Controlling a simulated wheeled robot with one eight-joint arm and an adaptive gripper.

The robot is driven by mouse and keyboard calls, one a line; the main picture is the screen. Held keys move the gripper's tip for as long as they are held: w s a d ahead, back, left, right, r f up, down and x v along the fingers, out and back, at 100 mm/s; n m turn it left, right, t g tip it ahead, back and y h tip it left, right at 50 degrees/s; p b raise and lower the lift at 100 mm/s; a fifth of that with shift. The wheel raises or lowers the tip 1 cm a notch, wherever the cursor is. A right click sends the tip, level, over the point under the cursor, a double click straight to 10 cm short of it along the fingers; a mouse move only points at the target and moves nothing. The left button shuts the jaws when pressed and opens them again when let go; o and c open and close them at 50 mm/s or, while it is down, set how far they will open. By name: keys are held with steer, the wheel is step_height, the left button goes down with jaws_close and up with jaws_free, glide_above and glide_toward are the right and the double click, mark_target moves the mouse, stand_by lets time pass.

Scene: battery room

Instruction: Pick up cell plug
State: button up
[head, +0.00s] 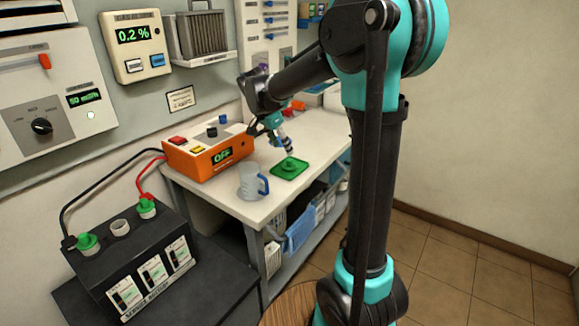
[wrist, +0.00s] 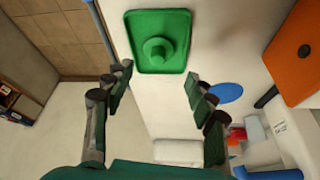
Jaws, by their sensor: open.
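The green cell plug (head: 290,162) stands upright on a small green square tray (head: 280,172) on the white bench. In the wrist view the plug (wrist: 158,52) shows its round flange and raised knob near the top centre, on the tray (wrist: 180,20). My gripper (head: 285,149) is above the plug in the head view, fingers pointing down. In the wrist view my gripper (wrist: 157,82) is open and empty, with one finger on each side and the plug ahead between them. The battery (head: 150,270) at lower left has an open white socket (head: 120,228) between two green caps.
A clear jug (head: 249,182) with a blue handle stands just left of the tray. An orange box (head: 208,152) reading OFF sits behind it. Black and red cables run from that box to the battery. Colourful items (head: 305,98) lie at the bench's far end.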

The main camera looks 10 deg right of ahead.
mark_target(289, 160)
steer(key=shift+d+x, duration=0.2)
steer(key=shift+x, duration=4.1)
steer(key=shift+s, duration=0.15)
steer(key=c, duration=0.6)
